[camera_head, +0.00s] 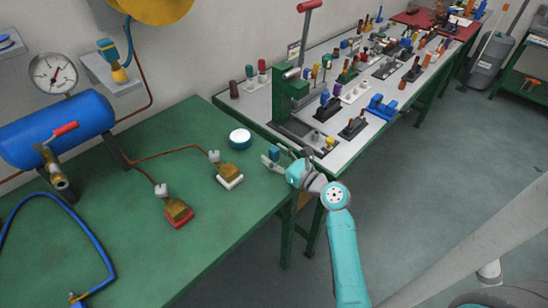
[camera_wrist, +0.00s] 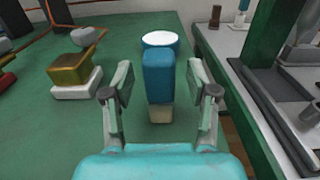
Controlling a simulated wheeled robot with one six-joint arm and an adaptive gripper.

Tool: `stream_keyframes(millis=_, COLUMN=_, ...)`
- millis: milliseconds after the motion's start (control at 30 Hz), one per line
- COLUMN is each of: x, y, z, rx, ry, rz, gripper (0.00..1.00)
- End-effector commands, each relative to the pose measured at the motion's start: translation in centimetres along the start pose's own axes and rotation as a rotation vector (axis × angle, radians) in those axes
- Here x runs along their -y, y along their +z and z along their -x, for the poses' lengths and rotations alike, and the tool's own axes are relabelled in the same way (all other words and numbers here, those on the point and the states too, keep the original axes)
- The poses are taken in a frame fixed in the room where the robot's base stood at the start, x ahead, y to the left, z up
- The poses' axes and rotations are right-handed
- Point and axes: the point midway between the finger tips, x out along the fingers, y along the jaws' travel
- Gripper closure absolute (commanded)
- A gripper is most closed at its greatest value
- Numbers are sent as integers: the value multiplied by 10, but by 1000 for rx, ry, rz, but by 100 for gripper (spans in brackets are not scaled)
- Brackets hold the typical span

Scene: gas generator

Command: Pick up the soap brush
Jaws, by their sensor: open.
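The soap brush appears to be a small blue block with a cream lower end (camera_wrist: 158,75), standing on the green table (camera_head: 120,240) near its right edge. It also shows as a small blue shape in the head view (camera_head: 274,153). My gripper (camera_wrist: 160,82) is open, with one finger on each side of the brush and a visible gap on both sides. In the head view, my gripper (camera_head: 275,157) is at the table's right edge.
A round tin with a white top (camera_head: 240,138) stands just behind the brush. Brass blocks on a white base (camera_head: 230,173) and a red base (camera_head: 179,211) lie to the left, with copper tubing. A workbench with a green press (camera_head: 290,95) adjoins at the right.

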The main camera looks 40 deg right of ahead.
Motion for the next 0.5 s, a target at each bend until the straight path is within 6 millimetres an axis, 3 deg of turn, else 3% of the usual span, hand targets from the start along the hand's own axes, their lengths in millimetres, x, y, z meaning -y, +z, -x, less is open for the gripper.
stream_keyframes(millis=300, x=0, y=0, z=-5, rx=0, ry=-1, rz=0, gripper=44)
stream_keyframes(millis=500, x=0, y=0, z=-5, rx=0, ry=-1, rz=0, gripper=94)
